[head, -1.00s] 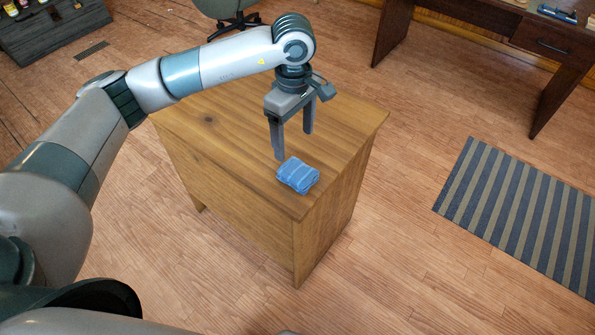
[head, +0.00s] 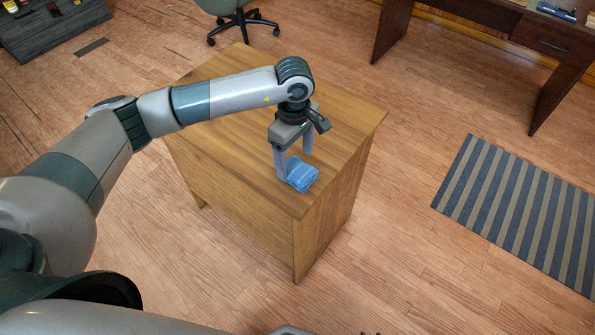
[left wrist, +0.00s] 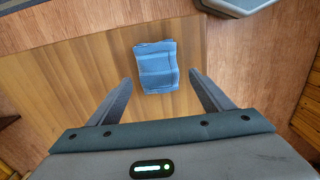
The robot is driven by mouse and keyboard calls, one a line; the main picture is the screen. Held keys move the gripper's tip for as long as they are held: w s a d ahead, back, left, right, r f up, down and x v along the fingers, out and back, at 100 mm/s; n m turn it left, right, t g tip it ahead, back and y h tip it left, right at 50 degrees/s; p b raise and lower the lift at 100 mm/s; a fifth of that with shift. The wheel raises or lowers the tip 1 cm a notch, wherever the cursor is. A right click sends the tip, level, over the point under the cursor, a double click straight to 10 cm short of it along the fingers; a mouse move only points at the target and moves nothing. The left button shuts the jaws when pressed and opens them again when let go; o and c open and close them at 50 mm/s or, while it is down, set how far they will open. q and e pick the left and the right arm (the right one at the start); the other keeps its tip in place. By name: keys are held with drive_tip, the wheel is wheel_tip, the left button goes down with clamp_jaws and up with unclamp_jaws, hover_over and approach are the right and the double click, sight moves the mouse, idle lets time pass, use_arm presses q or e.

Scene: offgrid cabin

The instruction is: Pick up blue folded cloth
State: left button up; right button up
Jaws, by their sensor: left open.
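The blue folded cloth (head: 303,175) lies on top of the wooden cabinet (head: 228,141), close to its near right corner. My left gripper (head: 294,165) is open and points down, its fingers low at the cloth's upper left side. In the left wrist view, the cloth (left wrist: 156,67) sits ahead of and between the two spread fingertips (left wrist: 160,82), with nothing held. Whether a finger touches the cloth, I cannot tell.
A striped rug (head: 525,216) lies on the floor at the right. A dark desk (head: 482,41) stands at the back right and an office chair (head: 240,20) at the back. The rest of the cabinet top looks bare.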

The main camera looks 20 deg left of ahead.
sight(295, 167)
use_arm(q)
drive_tip(key=shift+f, duration=0.3)
wheel_tip(295, 167, down, 2)
drive_tip(key=shift+f+p, duration=0.1)
drive_tip(key=shift+p, duration=0.6)
drive_tip(key=shift+w+f, duration=0.1)
drive_tip(key=shift+f, duration=0.9)
use_arm(e)
drive_tip(key=shift+s+a, duration=0.15)
drive_tip(key=shift+s, duration=0.55)
use_arm(q)
drive_tip(key=c, duration=1.1)
